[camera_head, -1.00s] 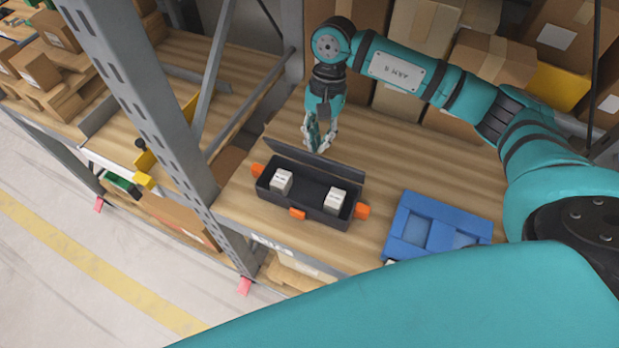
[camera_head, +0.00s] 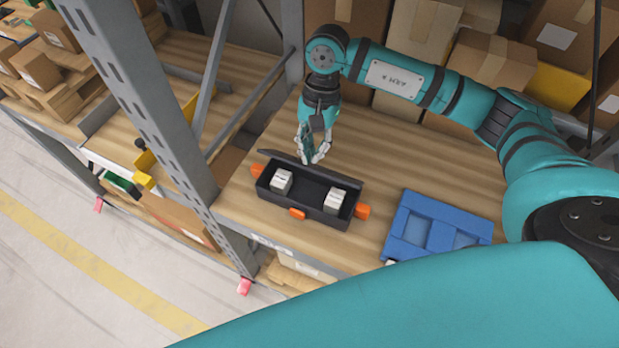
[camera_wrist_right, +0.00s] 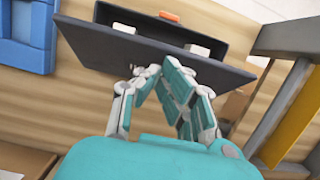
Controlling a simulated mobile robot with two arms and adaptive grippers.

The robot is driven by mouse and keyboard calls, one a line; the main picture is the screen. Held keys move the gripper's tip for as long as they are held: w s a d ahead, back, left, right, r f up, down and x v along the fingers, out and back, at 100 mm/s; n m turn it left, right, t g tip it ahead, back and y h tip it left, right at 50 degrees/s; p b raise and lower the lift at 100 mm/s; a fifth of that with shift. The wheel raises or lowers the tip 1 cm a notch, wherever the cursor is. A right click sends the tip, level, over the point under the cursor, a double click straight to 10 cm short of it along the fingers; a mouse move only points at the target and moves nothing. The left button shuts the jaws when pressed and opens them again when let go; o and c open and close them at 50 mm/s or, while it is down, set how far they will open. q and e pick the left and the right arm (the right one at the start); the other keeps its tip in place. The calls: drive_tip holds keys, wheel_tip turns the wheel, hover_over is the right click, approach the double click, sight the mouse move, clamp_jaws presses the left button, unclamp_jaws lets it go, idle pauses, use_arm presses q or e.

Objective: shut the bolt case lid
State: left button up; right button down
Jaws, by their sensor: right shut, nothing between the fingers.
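The bolt case (camera_head: 309,203) is a black box with orange latches on the shelf, and two pale small boxes (camera_head: 281,181) (camera_head: 334,201) stand in it. Its dark lid (camera_head: 312,166) is raised along the back edge and tilts forward a little over the case. In the right wrist view the lid (camera_wrist_right: 150,52) spans the picture, with the case opening beyond it. My right gripper (camera_head: 316,160) is shut and empty, its fingertips at the back of the lid. In the wrist view its fingertips (camera_wrist_right: 160,68) appear to touch the lid. My left gripper is not in view.
A blue tray (camera_head: 408,248) lies right of the case. Cardboard boxes (camera_head: 487,62) stand at the back of the shelf. A grey rack upright (camera_head: 150,120) rises to the left. Bare wooden shelf (camera_head: 400,160) shows behind the case.

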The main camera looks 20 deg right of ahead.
sight(306, 169)
drive_tip(key=shift+s+a, duration=1.3)
drive_tip(key=shift+a, duration=0.1)
drive_tip(key=shift+s+a, duration=0.1)
drive_tip(key=shift+f+b, duration=0.2)
drive_tip(key=shift+b, duration=0.25)
drive_tip(key=shift+f+b, duration=2.75)
drive_tip(key=shift+b, duration=0.4)
drive_tip(key=shift+r, duration=0.1)
drive_tip(key=shift+p+v, duration=0.75)
drive_tip(key=shift+v, duration=2.25)
drive_tip(key=shift+r, duration=0.1)
